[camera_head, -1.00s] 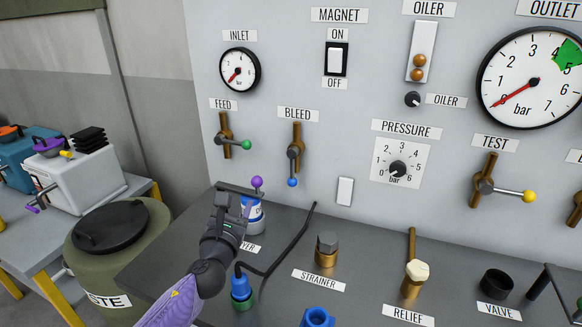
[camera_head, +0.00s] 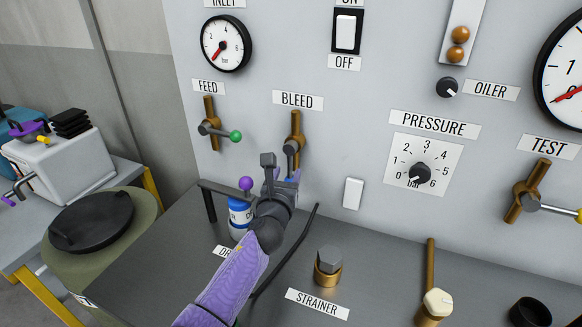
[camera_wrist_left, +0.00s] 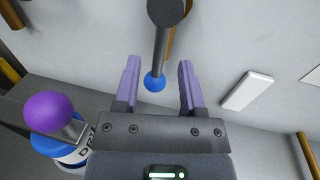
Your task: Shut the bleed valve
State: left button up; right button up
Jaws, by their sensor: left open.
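The bleed valve (camera_head: 293,147) is on the grey panel under the BLEED label (camera_head: 298,101). It has a brass body and a grey lever that hangs down along the pipe. My left gripper (camera_head: 281,172) is in front of the lever's lower end and hides its tip in the head view. In the left wrist view the lever ends in a blue ball (camera_wrist_left: 154,82). The ball shows between the two purple fingers (camera_wrist_left: 158,85) of my left gripper, which is open with a gap on both sides. My right gripper is out of view.
A drier bottle (camera_head: 239,214) and a purple ball (camera_head: 246,184) stand close to the left gripper. The feed valve (camera_head: 212,128) with its green knob is to the left. A white switch (camera_head: 353,193) is to the right, and the strainer (camera_head: 328,266) stands on the bench.

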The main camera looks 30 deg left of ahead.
aim_at(289, 167)
pick_arm(q)
jog(key=x, duration=0.1)
jog(key=b+x, duration=0.1)
jog(key=x, duration=0.1)
jog(key=shift+w+f, duration=0.1)
jog(key=shift+f, duration=0.2)
jog(key=shift+w+a+r, duration=0.15)
jog(key=shift+w+r, duration=0.05)
jog(key=shift+w, duration=0.25)
grip_shut()
dwell(0.7)
